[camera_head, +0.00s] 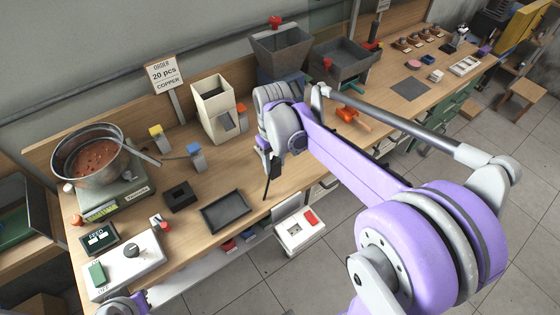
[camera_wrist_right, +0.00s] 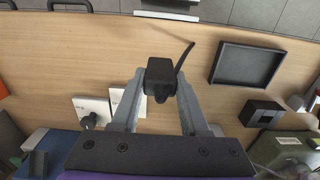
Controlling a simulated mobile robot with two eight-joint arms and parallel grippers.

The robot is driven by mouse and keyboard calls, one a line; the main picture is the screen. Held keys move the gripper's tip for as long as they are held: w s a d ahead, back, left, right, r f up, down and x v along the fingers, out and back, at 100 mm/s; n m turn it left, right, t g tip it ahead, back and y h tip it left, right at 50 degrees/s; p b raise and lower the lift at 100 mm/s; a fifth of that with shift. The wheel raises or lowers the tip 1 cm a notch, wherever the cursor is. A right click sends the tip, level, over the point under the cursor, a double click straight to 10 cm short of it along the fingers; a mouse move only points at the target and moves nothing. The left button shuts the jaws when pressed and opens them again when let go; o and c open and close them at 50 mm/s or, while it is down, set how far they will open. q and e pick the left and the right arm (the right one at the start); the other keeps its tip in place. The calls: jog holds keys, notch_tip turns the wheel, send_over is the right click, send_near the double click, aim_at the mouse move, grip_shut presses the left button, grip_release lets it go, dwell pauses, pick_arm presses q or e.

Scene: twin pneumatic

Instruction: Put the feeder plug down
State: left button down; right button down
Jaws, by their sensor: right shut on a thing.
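The feeder plug is a black block with a short black cable. My right gripper (camera_head: 272,160) is shut on it, above the bench near its front edge. In the head view the plug (camera_head: 275,165) is partly hidden by the gripper, and its cable hangs down. In the right wrist view the plug (camera_wrist_right: 160,78) sits between the two grey fingertips, with the cable curving up to the right. My right gripper (camera_wrist_right: 160,95) points at bare wooden bench top there. A purple and grey part of my left arm shows at the bottom left of the head view, without visible fingers.
A black tray (camera_head: 225,211) and a black open block (camera_head: 180,196) lie left of the gripper. A white hopper (camera_head: 209,108) stands behind. A scale (camera_head: 112,190) carries a pan (camera_head: 84,171). Bare bench (camera_wrist_right: 70,60) shows around the plug.

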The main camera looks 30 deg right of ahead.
aim_at(275, 172)
jog(key=shift+f, duration=2.15)
jog(key=shift+f, duration=0.1)
jog(key=shift+f, duration=0.2)
jog(key=shift+c, duration=2.1)
grip_release()
jog(key=shift+r, duration=0.1)
